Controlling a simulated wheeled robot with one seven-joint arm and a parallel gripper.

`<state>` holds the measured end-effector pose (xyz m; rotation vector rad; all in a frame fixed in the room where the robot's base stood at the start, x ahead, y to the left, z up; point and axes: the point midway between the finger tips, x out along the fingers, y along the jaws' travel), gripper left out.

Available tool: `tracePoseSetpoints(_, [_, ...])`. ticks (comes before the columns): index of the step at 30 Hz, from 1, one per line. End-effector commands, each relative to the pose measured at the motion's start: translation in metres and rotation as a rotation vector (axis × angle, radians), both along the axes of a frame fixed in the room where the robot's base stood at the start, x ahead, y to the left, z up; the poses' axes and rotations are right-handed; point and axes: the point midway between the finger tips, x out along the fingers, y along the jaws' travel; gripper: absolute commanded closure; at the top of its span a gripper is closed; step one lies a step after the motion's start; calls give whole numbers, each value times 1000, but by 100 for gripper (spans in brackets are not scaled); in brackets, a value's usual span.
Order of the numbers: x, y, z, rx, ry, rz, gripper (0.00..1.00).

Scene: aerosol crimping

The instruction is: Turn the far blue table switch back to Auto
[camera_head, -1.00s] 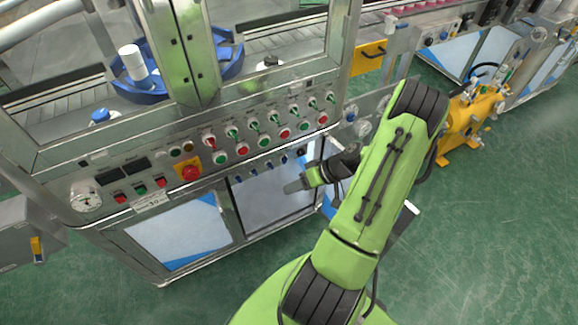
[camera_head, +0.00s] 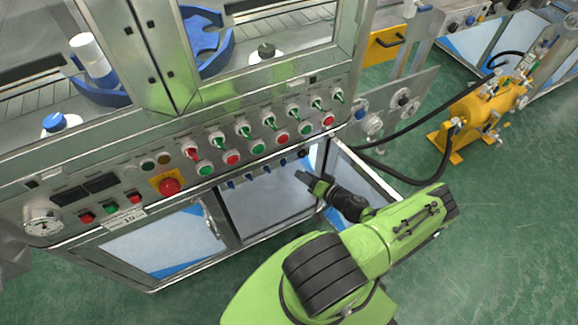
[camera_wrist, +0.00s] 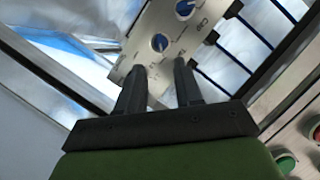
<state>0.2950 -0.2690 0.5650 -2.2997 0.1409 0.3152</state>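My gripper (camera_wrist: 160,72) is open and empty, with its two dark fingers apart. It also shows in the head view (camera_head: 301,177), in front of the machine's lower right corner. In the wrist view, a pale metal plate with printed labels (camera_wrist: 137,45) lies beyond the fingertips. It carries a round blue switch (camera_wrist: 159,42) just ahead of the gap between the fingers, and a second blue switch (camera_wrist: 185,8) farther up, cut by the top edge. The fingers appear apart from both. The labels are too blurred to read the settings.
A row of red and green buttons (camera_head: 257,148) runs along the machine front, with a red emergency stop (camera_head: 169,186) at left. Dark blue lines (camera_wrist: 215,72) lie right of the plate in the wrist view. A black hose (camera_head: 440,113) leads to a yellow unit (camera_head: 480,110). Green floor lies open at right.

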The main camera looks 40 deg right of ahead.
Motion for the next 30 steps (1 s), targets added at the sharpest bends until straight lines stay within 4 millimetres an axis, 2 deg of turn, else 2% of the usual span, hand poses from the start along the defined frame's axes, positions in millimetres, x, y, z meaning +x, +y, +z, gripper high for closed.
tracePoseSetpoints(3, [30,1,-12,1,-1,3,65])
tracePoseSetpoints(9, [70,1,-22,2,-1,2,65])
tracePoseSetpoints(14, [83,0,-25,1,1,0,65])
tracePoseSetpoints(21, [84,0,-24,1,1,0,65])
tracePoseSetpoints(28, [84,0,-24,1,1,1,100])
tracePoseSetpoints(30, [84,0,-24,1,1,1,100])
